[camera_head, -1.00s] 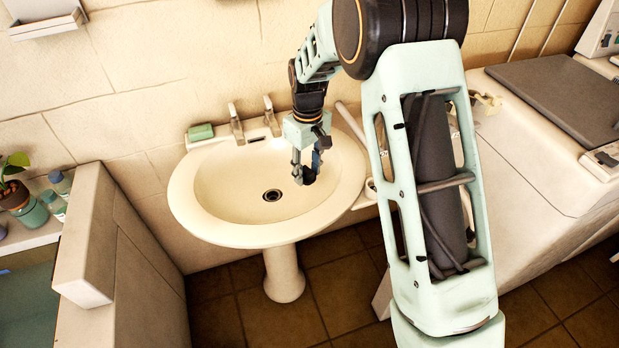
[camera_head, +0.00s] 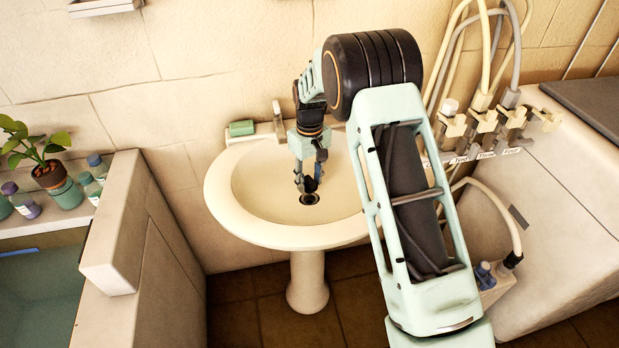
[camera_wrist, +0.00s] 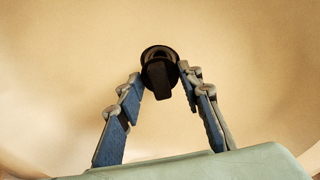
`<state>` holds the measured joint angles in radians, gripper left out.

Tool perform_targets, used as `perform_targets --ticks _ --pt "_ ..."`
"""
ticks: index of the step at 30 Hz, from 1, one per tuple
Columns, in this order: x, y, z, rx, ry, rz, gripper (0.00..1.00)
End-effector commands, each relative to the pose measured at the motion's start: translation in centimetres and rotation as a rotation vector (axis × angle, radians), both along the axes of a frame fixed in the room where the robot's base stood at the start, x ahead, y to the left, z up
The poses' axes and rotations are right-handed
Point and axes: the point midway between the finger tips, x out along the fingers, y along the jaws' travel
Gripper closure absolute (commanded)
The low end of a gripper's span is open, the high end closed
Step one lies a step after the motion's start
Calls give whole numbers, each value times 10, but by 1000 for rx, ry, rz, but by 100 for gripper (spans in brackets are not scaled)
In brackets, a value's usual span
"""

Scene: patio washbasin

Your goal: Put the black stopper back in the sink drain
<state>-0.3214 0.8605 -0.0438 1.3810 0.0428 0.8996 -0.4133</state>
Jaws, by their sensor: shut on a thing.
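The cream sink (camera_head: 262,228) has a dark round drain (camera_head: 309,199) in the bottom of its bowl. My gripper (camera_head: 309,186) points down into the bowl, directly above the drain in the head view. It is shut on the black stopper (camera_head: 311,184), which looks just above or at the drain's edge. In the wrist view, the black stopper (camera_wrist: 161,82) is between the fingertips of my gripper (camera_wrist: 161,73). The stopper and fingers partly hide the drain, and I cannot tell whether the stopper touches it.
A green soap bar (camera_head: 242,128) and a tap (camera_head: 278,112) are at the sink's back edge. A low wall (camera_head: 120,235) stands to the left, with a potted plant (camera_head: 50,172) and bottles beyond it. Hoses and valves (camera_head: 490,125) are at the right. The bowl is otherwise clear.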

Motion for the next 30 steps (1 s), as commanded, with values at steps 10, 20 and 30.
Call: perform_targets --ticks 10,20,30 --pt "0 0 -37 -1 1 1 94" --pt "0 0 -41 0 0 1 94" --pt "0 0 -41 0 0 1 94"
